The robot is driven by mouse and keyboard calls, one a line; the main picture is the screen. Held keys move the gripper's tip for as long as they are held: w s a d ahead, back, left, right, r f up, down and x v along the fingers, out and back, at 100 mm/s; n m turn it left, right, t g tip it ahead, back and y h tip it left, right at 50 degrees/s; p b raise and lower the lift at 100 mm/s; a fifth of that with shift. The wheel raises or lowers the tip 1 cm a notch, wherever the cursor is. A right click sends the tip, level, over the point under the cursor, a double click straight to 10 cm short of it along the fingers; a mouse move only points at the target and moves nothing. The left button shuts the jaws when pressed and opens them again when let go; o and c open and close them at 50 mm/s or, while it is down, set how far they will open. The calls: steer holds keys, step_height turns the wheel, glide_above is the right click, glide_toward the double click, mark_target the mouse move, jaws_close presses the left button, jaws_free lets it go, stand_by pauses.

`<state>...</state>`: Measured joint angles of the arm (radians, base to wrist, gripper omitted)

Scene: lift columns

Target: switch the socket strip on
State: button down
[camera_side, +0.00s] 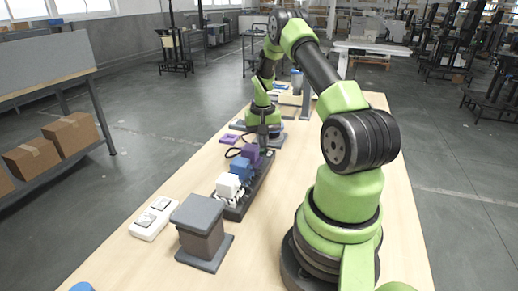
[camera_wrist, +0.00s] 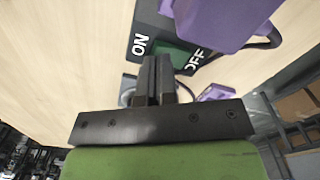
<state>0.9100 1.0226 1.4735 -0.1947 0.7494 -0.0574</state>
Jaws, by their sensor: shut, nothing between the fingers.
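The socket strip (camera_side: 262,184) is a long dark bar on the wooden table, with a white plug (camera_side: 228,185), a blue plug (camera_side: 241,169) and a purple plug (camera_side: 250,152) along it. In the wrist view the strip's end (camera_wrist: 148,22) shows a green switch (camera_wrist: 174,50) between the words ON and OFF. My gripper (camera_side: 263,141) is over the strip's far end. In the wrist view my gripper (camera_wrist: 156,60) is shut and empty, its fingertips beside the switch near ON. I cannot tell whether they touch it. The fingers hide part of the switch.
A grey column on a plate (camera_side: 203,229) and a white two-switch panel (camera_side: 154,218) stand near the strip's near end. A flat purple piece (camera_side: 229,139) and a dark cable lie left of its far end.

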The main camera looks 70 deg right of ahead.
steer(key=shift+f, duration=0.5)
steer(key=shift+r, duration=3.5)
